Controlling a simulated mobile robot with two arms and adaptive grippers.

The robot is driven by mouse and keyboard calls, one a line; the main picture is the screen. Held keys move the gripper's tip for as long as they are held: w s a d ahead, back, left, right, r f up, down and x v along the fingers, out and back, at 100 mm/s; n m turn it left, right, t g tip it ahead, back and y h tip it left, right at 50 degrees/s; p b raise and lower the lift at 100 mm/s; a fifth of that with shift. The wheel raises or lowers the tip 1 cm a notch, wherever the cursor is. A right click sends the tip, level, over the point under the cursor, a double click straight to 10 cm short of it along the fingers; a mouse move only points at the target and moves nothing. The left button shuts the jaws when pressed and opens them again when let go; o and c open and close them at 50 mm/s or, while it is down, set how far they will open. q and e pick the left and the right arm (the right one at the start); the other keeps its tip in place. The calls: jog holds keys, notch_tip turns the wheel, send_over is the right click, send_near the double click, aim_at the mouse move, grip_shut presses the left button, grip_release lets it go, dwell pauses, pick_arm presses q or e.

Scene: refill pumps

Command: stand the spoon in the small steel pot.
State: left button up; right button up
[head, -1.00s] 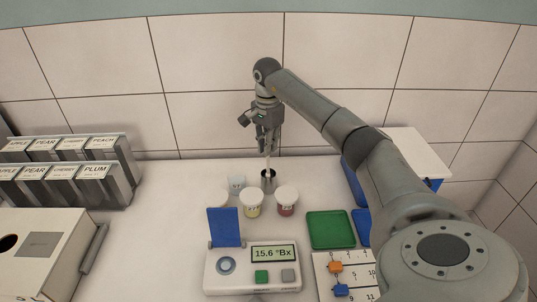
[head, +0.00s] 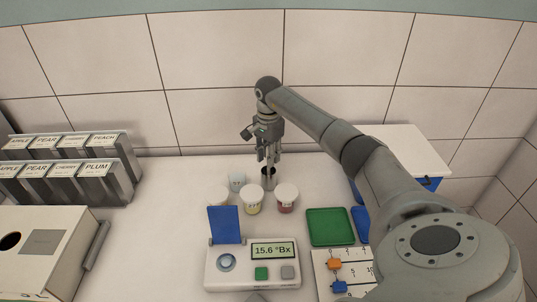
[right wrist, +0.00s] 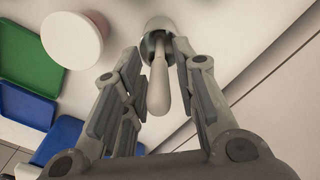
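The small steel pot (head: 268,183) stands on the white counter behind the sample cups in the head view. The spoon (right wrist: 158,85) stands upright or nearly so, its lower end at the pot's mouth and its pale handle pointing up between my right fingers. My right gripper (head: 268,155) is above the pot, pointing down. In the right wrist view its fingers are apart, with gaps visible on both sides of the handle. The pot hides the spoon's lower end. My left gripper is not in view.
Lidded cups (head: 252,199) and (head: 286,197) stand just in front of the pot. A refractometer reading 15.6 °Bx (head: 253,272) is nearer. A green tray (head: 330,228) lies to the right, labelled dispensers (head: 70,170) to the left. The tiled wall is close behind.

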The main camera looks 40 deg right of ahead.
jog(key=shift+r, duration=0.1)
notch_tip(320, 180, up, 11)
jog(key=b, duration=0.3)
jog(key=shift+r+b, duration=0.3)
jog(key=shift+r, duration=0.25)
dwell(0.4)
